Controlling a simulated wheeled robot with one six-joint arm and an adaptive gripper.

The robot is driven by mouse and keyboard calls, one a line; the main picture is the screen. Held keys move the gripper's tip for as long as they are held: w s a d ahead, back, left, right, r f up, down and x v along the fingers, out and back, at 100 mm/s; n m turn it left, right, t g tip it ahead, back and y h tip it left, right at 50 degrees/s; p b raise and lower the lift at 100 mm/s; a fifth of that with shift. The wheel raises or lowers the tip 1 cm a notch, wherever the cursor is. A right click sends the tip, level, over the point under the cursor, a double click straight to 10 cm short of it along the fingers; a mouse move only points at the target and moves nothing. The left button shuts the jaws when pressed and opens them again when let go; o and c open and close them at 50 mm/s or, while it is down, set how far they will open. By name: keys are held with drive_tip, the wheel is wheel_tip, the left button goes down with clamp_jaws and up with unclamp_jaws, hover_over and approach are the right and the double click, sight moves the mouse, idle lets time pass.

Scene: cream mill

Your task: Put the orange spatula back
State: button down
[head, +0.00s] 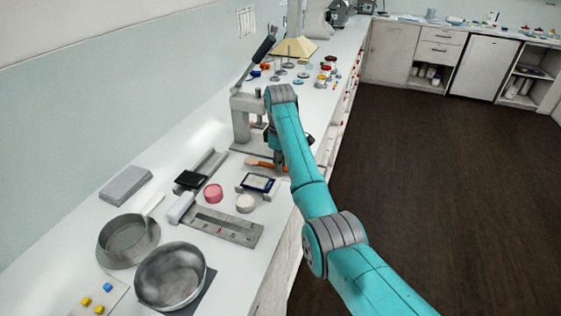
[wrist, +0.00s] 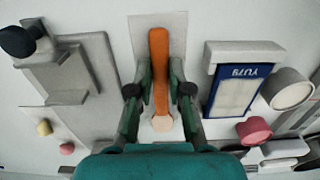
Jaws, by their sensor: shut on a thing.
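The orange spatula (wrist: 159,70) lies lengthwise between my gripper's fingers in the wrist view, its orange part pointing away and a pale rounded end (wrist: 162,124) toward me. My gripper (wrist: 160,90) is shut on it. Beneath or beyond it is a light grey flat rectangle (wrist: 137,38); I cannot tell whether the spatula touches it. In the head view, the orange part of the spatula (head: 258,163) shows low over the white counter, left of my gripper (head: 281,167), just in front of the grey press. My arm hides part of the gripper there.
The grey lever press (head: 243,118) stands close behind. Pans (head: 170,276) fill the near counter.

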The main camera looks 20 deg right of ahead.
drive_tip(key=c, duration=1)
unclamp_jaws()
